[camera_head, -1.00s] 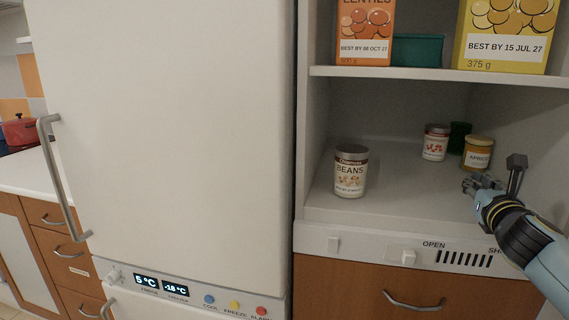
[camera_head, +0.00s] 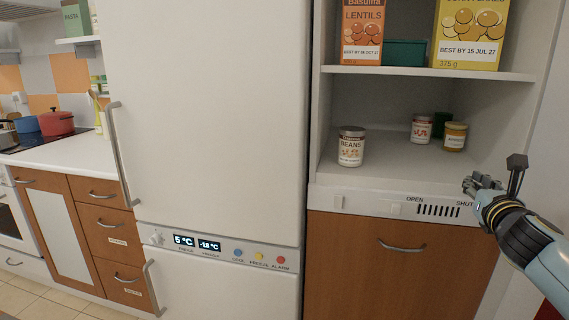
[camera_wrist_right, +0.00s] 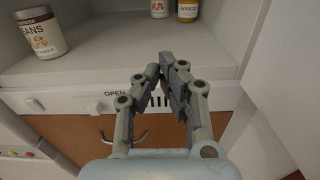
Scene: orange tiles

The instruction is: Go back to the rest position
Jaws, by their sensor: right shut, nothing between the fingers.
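My right gripper (camera_head: 480,185) is at the right of the head view, in front of the cupboard's lower shelf edge near the word SHUT. It is shut and empty; in the right wrist view (camera_wrist_right: 172,62) its fingers come together with nothing between them. It touches none of the jars or tins. My left gripper is not in view.
The open cupboard's shelf (camera_head: 390,165) holds a beans tin (camera_head: 351,147), a smaller tin (camera_head: 421,129) and an apricot jar (camera_head: 455,137). A lentils box (camera_head: 362,32) stands above. A white fridge (camera_head: 205,120) stands left, with its handle (camera_head: 122,155) sticking out.

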